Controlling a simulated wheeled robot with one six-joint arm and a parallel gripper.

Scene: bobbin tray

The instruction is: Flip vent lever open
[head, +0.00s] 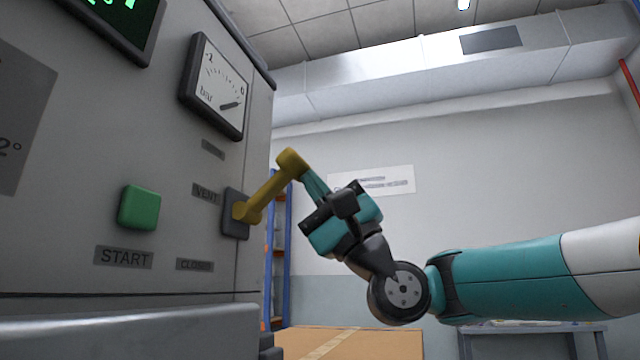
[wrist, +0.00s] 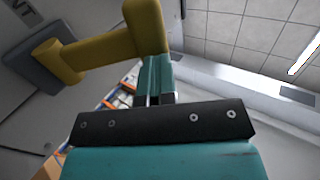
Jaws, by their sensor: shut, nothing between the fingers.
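The yellow vent lever (head: 270,190) is mounted on a dark plate (head: 235,213) on the grey machine front, beside the "VENT" label. It slants up and to the right, ending in a thick yellow knob. My gripper (head: 308,178) is shut with nothing between its fingers. Its fingertips are at the knob end, on the right side of the lever. In the wrist view the lever (wrist: 98,55) crosses the upper left, and my gripper fingers (wrist: 154,75) reach up to the knob, seeming to touch it. The exact contact is hidden by the knob.
A green START button (head: 139,207) and a "CLOSED" label (head: 195,265) are left of and below the lever. A pressure gauge (head: 217,86) sits above. A ledge (head: 130,330) juts out at the bottom. A blue-framed shelf (head: 280,250) stands behind. Open room lies to the right.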

